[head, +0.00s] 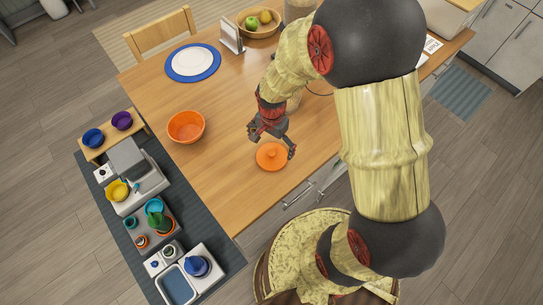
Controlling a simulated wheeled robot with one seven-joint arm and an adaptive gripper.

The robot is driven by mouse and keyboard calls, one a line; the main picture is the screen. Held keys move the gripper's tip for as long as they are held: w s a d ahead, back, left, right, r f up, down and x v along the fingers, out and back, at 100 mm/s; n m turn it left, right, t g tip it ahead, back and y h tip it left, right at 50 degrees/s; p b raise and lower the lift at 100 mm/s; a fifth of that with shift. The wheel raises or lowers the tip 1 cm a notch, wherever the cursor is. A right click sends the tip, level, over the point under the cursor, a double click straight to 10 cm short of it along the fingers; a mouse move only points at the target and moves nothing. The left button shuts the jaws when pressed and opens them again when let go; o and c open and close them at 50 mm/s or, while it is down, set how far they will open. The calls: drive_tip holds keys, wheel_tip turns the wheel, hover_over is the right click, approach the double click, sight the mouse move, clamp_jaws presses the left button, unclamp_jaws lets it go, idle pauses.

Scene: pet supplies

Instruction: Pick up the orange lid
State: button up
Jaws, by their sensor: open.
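The orange lid (271,157) lies on the wooden table near its front edge. It is round and flat with a small knob in the middle. My gripper (272,147) is open above the lid, with one finger to the left of the knob and the other to the right. I cannot tell how high the fingertips are above the lid. The lid is mostly visible, with its upper edge partly near the fingers. An orange bowl (186,127) stands to the left on the same table.
A white plate on a blue mat (193,63), a fruit bowl (258,31) and a white stand (230,36) are farther back on the table (222,180). Several coloured bowls and containers stand on a dark mat (100,209) at left. The tabletop left of the lid is clear.

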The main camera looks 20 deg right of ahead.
sight(272, 154)
wheel_tip(272, 154, down, 5)
drive_tip(key=shift+s+a+r+b, duration=0.1)
drive_tip(key=shift+s+r+b, duration=0.1)
drive_tip(key=shift+b, duration=0.1)
drive_tip(key=shift+c, duration=0.4)
drive_tip(key=c, duration=1)
drive_tip(key=shift+s, duration=0.1)
drive_tip(key=c, duration=0.3)
drive_tip(key=shift+c, duration=0.4)
